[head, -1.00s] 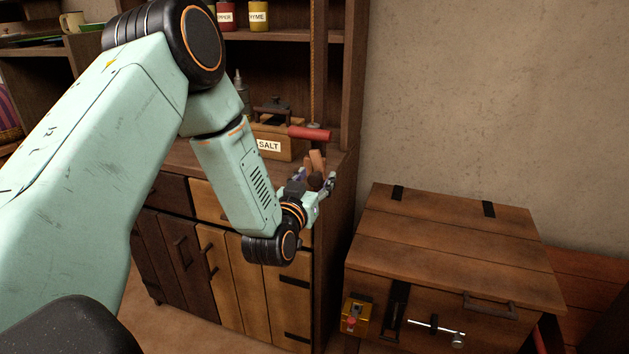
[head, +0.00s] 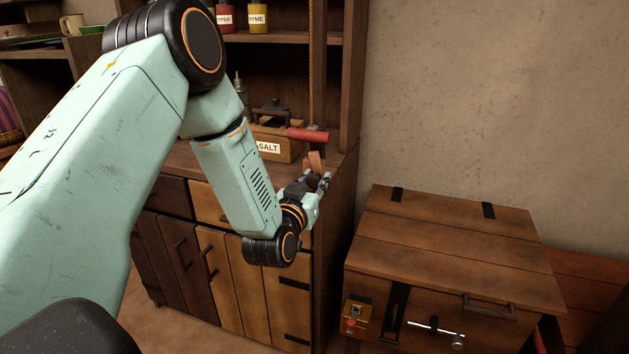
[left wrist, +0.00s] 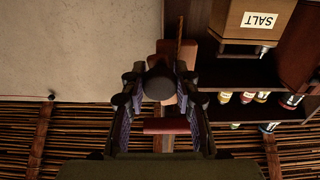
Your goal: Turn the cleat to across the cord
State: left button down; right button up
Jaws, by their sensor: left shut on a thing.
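The cleat (head: 316,160) is a reddish-brown wooden piece with a dark round knob at the right front end of the cabinet counter. It stands nearly upright, roughly in line with the cord (head: 312,85), which hangs down the shelf post. My left gripper (head: 314,183) is shut on the cleat at its knob. In the left wrist view the fingers (left wrist: 159,78) lie on both sides of the dark knob, with the cleat's brown wood (left wrist: 166,50) behind it. The fingers and knob hide part of the cleat. My right gripper is not in view.
A red cylindrical bar (head: 308,134) lies level just above the cleat. A salt box (head: 275,146) stands on the counter to its left. Spice jars (head: 257,17) sit on the shelf above. A wooden chest (head: 450,240) with a latch stands at the lower right.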

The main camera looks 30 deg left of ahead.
pick_arm(q)
jog(key=n+b, duration=0.1)
jog(key=n, duration=0.2)
jog(key=shift+n, duration=0.3)
jog(key=n+b, duration=0.1)
jog(key=n, duration=0.2)
jog(key=shift+n, duration=0.3)
jog(key=n+b, duration=0.2)
jog(key=n, duration=0.2)
jog(key=shift+n+b, duration=0.75)
jog(key=shift+n, duration=1.15)
jog(key=c, duration=1)
grip_release()
